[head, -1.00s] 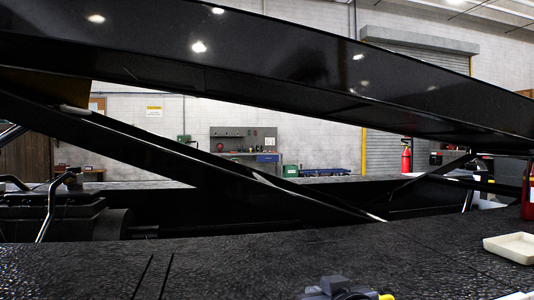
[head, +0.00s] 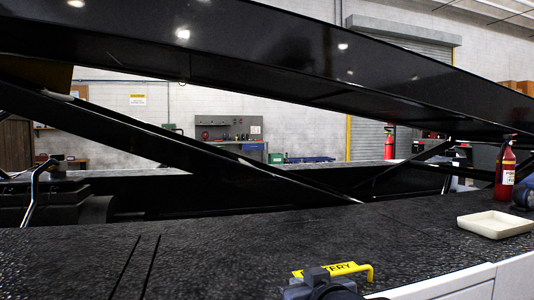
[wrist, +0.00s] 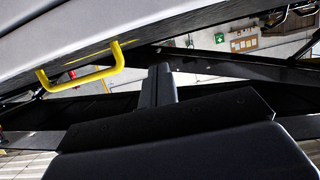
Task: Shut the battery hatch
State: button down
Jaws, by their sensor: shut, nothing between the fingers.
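The battery hatch shows only in part at the bottom of the head view, where its yellow label (head: 337,268) ends in the letters "ERY". A yellow bar handle (head: 369,272) stands beside the label. In the wrist view the handle (wrist: 82,77) is a yellow loop on a pale panel at the upper left. My gripper (head: 316,273) is in front of the label and hides part of it. In the wrist view my shut, empty fingers (wrist: 157,82) are to the right of the handle, apart from it in the picture. How far the hatch is open is unclear.
A dark textured deck (head: 220,245) spans the front. A cream tray (head: 495,224) and a red extinguisher (head: 505,165) are at its right. Large black beams (head: 250,60) cross overhead. A white side panel (head: 450,285) drops off at the lower right.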

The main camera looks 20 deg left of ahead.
notch_tip(320, 180, up, 4)
jog(key=p, duration=0.2)
jog(key=shift+f+p, duration=0.15)
jog(key=shift+p, duration=0.25)
jog(key=shift+s+d+r, duration=0.15)
jog(key=shift+s+r, duration=0.05)
jog(key=s+d+f+p, duration=0.1)
jog(key=s+d+f, duration=0.2)
jog(key=s+d, duration=0.2)
jog(key=shift+s+d+f, duration=0.2)
jog(key=shift+s+f, duration=0.15)
jog(key=shift+s, duration=0.75)
jog(key=shift+w, duration=0.1)
jog(key=w+a+r, duration=0.1)
jog(key=w, duration=0.1)
jog(key=w+a+b, duration=0.1)
jog(key=w+a, duration=0.1)
jog(key=w+a+r, duration=0.1)
jog(key=w+a, duration=0.1)
jog(key=w, duration=0.1)
jog(key=shift+a+r, duration=0.15)
jog(key=shift+r, duration=0.15)
jog(key=shift+w+a+f+b, duration=0.2)
jog(key=shift+f+b, duration=0.6)
jog(key=shift+b, duration=0.2)
jog(key=shift+f+b, duration=0.7)
jog(key=shift+f, duration=0.15)
jog(key=shift+r, duration=0.1)
